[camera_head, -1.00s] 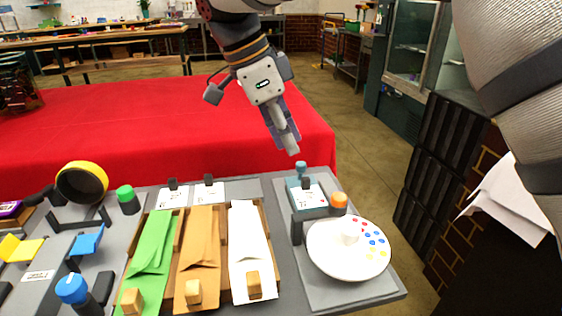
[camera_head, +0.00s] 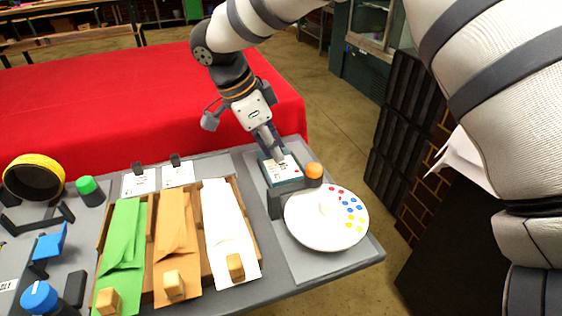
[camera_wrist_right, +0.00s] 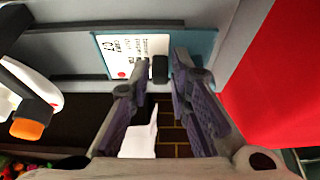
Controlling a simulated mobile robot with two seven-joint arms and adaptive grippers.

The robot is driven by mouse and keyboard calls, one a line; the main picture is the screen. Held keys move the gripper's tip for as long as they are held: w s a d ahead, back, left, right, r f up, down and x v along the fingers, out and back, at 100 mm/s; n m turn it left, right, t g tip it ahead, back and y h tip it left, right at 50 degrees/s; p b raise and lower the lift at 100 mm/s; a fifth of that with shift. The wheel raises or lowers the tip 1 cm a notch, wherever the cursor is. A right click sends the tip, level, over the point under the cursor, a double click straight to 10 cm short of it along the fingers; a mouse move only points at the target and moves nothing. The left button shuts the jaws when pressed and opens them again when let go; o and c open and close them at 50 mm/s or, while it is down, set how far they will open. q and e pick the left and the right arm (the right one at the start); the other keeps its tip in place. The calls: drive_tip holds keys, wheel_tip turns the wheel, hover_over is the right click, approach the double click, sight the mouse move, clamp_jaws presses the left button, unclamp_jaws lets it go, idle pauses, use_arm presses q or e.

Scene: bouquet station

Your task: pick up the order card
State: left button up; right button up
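The order card (camera_head: 284,170) is white with small print and coloured marks. It lies in a teal holder (camera_head: 270,176) at the back of the right grey board, and also shows in the right wrist view (camera_wrist_right: 118,54). My right gripper (camera_head: 276,156) is at the card's far edge, pointing down. In the right wrist view its fingers (camera_wrist_right: 153,75) are apart, with a small dark block (camera_wrist_right: 160,69) at the card's edge between the tips. I cannot tell whether either finger touches the block. My left gripper is not in view.
A white round palette (camera_head: 318,225) with coloured dots and an orange-capped item (camera_head: 314,170) stand close in front of the card. Green, brown and white wraps (camera_head: 228,232) lie to the left. Two clipped white cards (camera_head: 139,183) stand behind them. A red-covered table (camera_head: 120,110) lies beyond.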

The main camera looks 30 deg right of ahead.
clamp_jaws()
drive_tip(key=shift+r, duration=0.1)
